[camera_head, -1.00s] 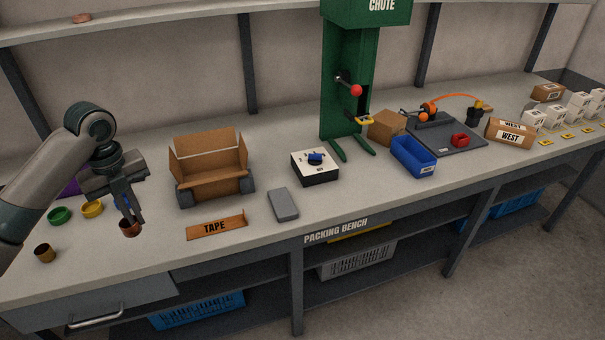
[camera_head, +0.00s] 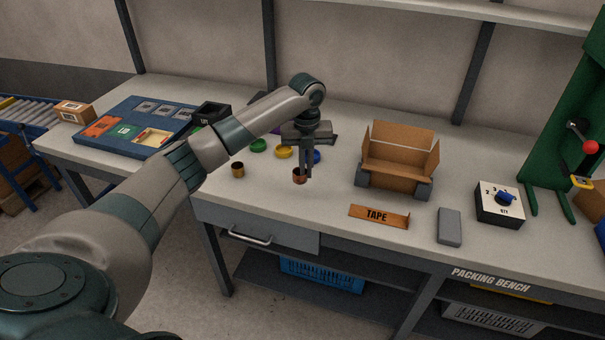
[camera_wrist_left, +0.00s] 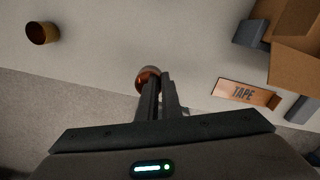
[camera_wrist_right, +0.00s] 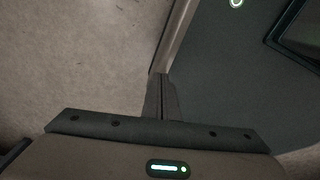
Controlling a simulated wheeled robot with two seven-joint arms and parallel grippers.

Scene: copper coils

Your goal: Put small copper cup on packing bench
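The small copper cup (camera_head: 299,178) is at the front left of the packing bench (camera_head: 330,232), on its top or barely above it. My left gripper (camera_head: 306,176) points down at the cup. In the left wrist view, the cup (camera_wrist_left: 147,75) is at the fingertips. The fingers are nearly together, with a narrow gap, and appear pinched on the cup's wall; they hide part of it. My right gripper (camera_wrist_right: 161,80) is shut and empty in the right wrist view, and is outside the head view.
A brass cup (camera_head: 237,170) stands to the left. Green (camera_head: 258,145), yellow (camera_head: 283,152) and blue (camera_head: 316,157) bowls lie behind. An open carton (camera_head: 397,165) and a TAPE sign (camera_head: 379,216) are to the right. Clear bench top surrounds the cup's front.

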